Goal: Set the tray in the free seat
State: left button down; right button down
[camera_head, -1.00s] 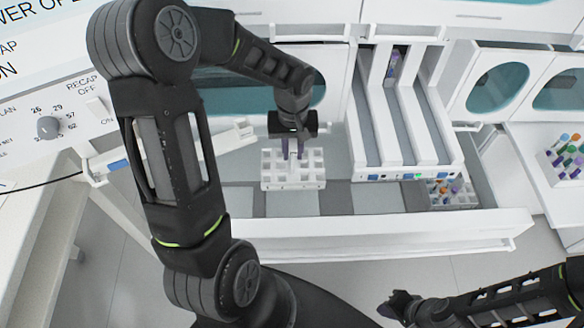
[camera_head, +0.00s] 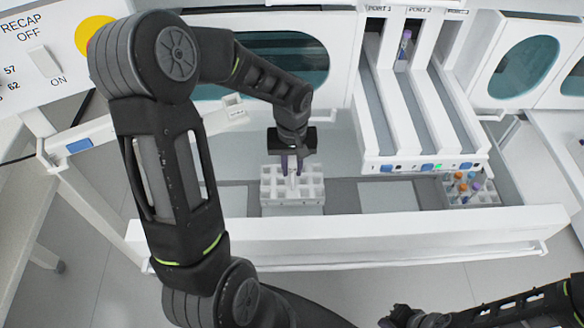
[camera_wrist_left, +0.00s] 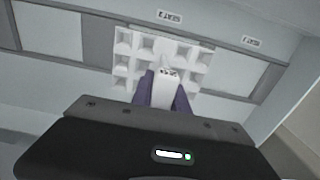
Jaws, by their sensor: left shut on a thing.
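The white tray (camera_head: 274,201), a block with a grid of square holes, is in the open drawer (camera_head: 350,235). My left gripper (camera_head: 292,170) is above it, shut on its middle post. In the left wrist view the purple-tinted fingers (camera_wrist_left: 166,92) close on the white post over the tray (camera_wrist_left: 125,68). The holes I can see look empty. I cannot tell whether the tray touches the drawer floor. A bare light seat (camera_head: 390,194) lies to its right. My right gripper (camera_head: 402,317) is at the bottom edge, and its jaws are unclear.
A rack with coloured tubes (camera_head: 469,188) sits in the drawer's right end. A white chute unit (camera_head: 420,165) with several lanes overhangs behind it. A tube (camera_head: 404,45) stands in one lane. The wrist view shows bare light panels (camera_wrist_left: 48,30) and wall labels (camera_wrist_left: 169,17).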

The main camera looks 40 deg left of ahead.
pick_arm(q)
jog(key=shift+f, duration=0.15)
jog(key=shift+f+b, duration=1.8)
jog(key=shift+f, duration=0.55)
jog(key=shift+f, duration=0.2)
jog(key=shift+f+b, duration=0.3)
jog(key=shift+b, duration=0.25)
jog(key=shift+f, duration=0.15)
jog(key=shift+f+b, duration=0.2)
jog(key=shift+b, duration=0.2)
jog(key=c, duration=1.2)
grip_release()
